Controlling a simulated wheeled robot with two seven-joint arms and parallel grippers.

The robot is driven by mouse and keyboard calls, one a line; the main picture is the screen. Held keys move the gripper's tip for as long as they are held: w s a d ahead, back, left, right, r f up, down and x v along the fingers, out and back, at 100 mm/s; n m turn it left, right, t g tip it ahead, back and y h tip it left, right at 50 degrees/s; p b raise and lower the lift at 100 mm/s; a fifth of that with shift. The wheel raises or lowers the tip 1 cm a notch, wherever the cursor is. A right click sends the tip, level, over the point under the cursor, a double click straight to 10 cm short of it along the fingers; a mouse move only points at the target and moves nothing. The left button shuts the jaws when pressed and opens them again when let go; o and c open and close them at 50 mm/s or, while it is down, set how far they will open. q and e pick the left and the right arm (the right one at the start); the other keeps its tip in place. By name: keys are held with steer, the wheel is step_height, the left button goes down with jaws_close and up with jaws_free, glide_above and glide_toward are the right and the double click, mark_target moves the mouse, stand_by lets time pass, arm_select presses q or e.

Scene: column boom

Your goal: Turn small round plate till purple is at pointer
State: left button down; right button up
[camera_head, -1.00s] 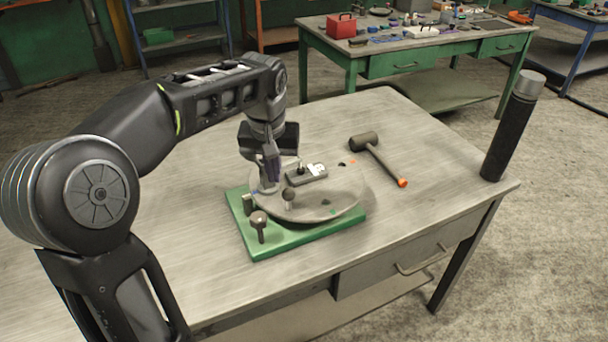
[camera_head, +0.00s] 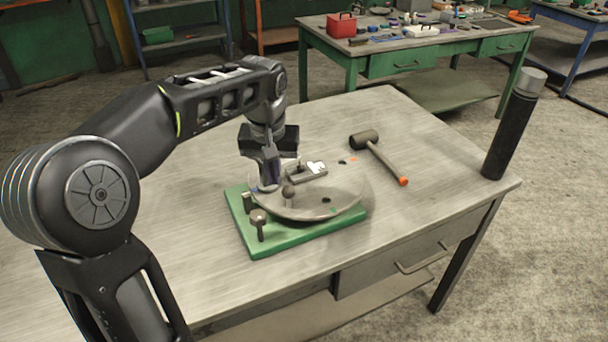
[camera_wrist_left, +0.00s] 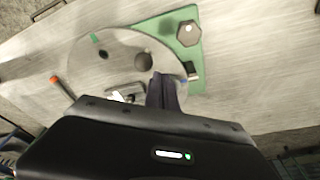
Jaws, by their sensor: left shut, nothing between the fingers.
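The small round plate (camera_head: 345,185) is grey and sits on a green base (camera_head: 300,239). In the wrist view the plate (camera_wrist_left: 125,66) carries a green mark (camera_wrist_left: 93,38) and a dark hole (camera_wrist_left: 103,54). A small blue mark (camera_wrist_left: 183,79) lies at its rim near a small dark-and-white block (camera_wrist_left: 194,70); I cannot tell whether that block is the pointer. No clearly purple mark shows. My left gripper (camera_head: 269,184) is shut, pointing down at the plate's left part beside its round knob (camera_head: 288,191). Contact is unclear. My right gripper is out of view.
A mallet (camera_head: 385,163) lies right of the plate, and a dark cylinder (camera_head: 508,130) stands at the table's right corner. The table's front right is clear.

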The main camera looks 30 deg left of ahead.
mark_target(290, 191)
arm_select(q)
steer(key=shift+f+b, duration=1.35)
steer(key=shift+f, duration=0.65)
steer(key=shift+d, duration=0.1)
steer(key=shift+d, duration=0.9)
steer(key=shift+w+d, duration=0.1)
steer(key=shift+d, duration=0.7)
steer(key=shift+w+d, duration=0.25)
steer(key=shift+d, duration=0.6)
